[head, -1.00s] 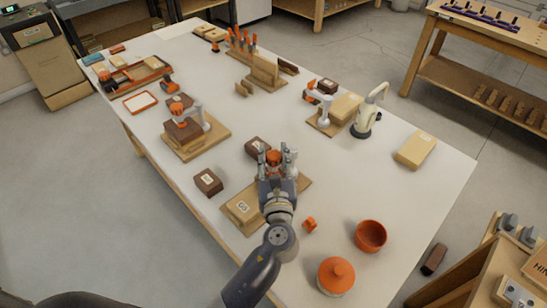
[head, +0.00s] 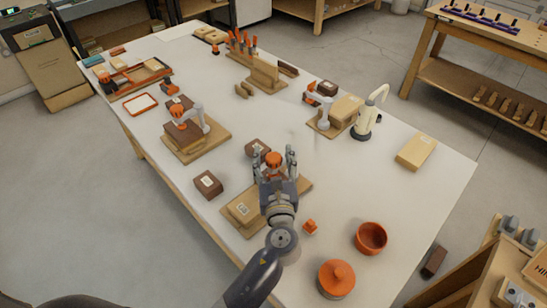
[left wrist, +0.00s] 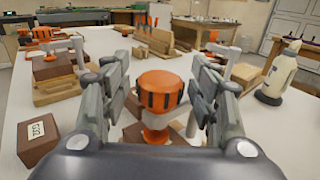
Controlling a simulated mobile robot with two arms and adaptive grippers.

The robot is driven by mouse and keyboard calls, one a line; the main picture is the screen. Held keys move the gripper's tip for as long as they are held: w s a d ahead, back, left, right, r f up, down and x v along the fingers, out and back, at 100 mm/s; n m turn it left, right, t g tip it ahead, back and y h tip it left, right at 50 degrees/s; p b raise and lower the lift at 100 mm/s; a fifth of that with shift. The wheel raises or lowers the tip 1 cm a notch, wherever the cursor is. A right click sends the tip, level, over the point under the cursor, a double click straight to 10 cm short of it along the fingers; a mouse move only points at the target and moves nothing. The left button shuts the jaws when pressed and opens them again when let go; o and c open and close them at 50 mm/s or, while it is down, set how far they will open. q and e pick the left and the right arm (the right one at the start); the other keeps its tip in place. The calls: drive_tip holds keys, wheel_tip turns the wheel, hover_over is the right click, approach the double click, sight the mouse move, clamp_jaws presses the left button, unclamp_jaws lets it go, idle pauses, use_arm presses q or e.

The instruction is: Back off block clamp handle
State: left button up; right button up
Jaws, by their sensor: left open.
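An orange clamp handle (left wrist: 160,92) with dark grooves stands upright in the middle of the left wrist view. It also shows in the head view (head: 273,160). My left gripper (head: 274,158) is open, with one finger on each side of the handle. In the left wrist view the fingers (left wrist: 162,100) stand apart from the handle, with gaps on both sides. The clamp belongs to a station on a wooden board (head: 240,212); my gripper hides most of the clamp body and the block under it. My right gripper is not in view.
Two similar clamp stations stand farther back, one at left (head: 180,125) and one at right (head: 322,112). A brown block (head: 208,184) lies left of my gripper. An orange bowl (head: 370,238), a lidded orange pot (head: 336,279) and a cream bottle (head: 366,122) stand to the right.

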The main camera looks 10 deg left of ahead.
use_arm(q)
drive_tip(key=v, duration=1.2)
drive_tip(key=shift+w, duration=0.2)
